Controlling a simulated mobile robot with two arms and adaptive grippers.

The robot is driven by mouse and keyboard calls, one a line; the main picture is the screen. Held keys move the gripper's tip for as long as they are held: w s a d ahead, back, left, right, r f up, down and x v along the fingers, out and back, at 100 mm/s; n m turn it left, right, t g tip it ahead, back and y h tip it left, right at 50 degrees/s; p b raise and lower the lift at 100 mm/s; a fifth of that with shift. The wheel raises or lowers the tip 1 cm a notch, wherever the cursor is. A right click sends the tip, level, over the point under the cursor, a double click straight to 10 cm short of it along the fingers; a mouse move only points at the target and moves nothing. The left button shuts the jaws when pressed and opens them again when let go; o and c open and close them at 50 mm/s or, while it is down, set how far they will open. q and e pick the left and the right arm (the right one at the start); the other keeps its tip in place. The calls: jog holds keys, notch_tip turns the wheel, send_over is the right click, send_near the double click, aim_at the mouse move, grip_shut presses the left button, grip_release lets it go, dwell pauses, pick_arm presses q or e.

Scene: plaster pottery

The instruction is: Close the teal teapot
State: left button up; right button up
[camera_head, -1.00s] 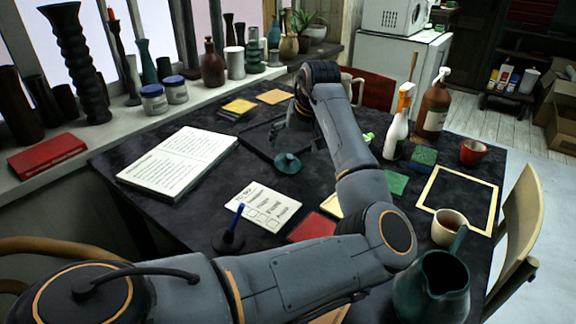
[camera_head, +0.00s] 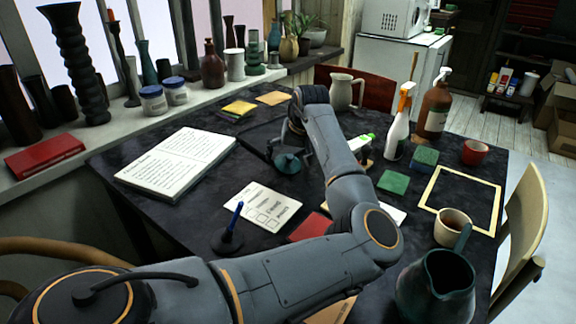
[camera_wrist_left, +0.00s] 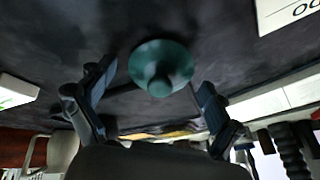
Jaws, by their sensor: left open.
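A small teal lid (camera_head: 288,163) with a round knob lies on the dark table, partly hidden by my left gripper. The lid also shows in the left wrist view (camera_wrist_left: 160,68), knob towards the camera. My left gripper (camera_head: 300,150) is over the lid from above and behind. Its two fingers are spread open in the left wrist view (camera_wrist_left: 154,88), with the lid between and just beyond the tips, and nothing is held. The teal teapot (camera_head: 437,287) stands at the near right of the table with its top open. My right gripper is not in view.
An open book (camera_head: 178,160), a to-do note (camera_head: 262,207) and a pen stand (camera_head: 229,239) lie left of my arm. A cup (camera_head: 452,228), a white spray bottle (camera_head: 397,135) and an empty frame (camera_head: 430,192) are on the right. A cream jug (camera_head: 343,91) stands behind.

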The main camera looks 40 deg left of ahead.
aim_at(289, 154)
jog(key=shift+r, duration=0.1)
pick_arm(q)
jog(key=c, duration=1.2)
jog(key=shift+r, duration=0.15)
jog(key=shift+c, duration=0.2)
notch_tip(289, 154, up, 9)
jog(key=shift+f+p, duration=0.2)
jog(key=shift+p, duration=0.8)
jog(key=shift+r, duration=0.55)
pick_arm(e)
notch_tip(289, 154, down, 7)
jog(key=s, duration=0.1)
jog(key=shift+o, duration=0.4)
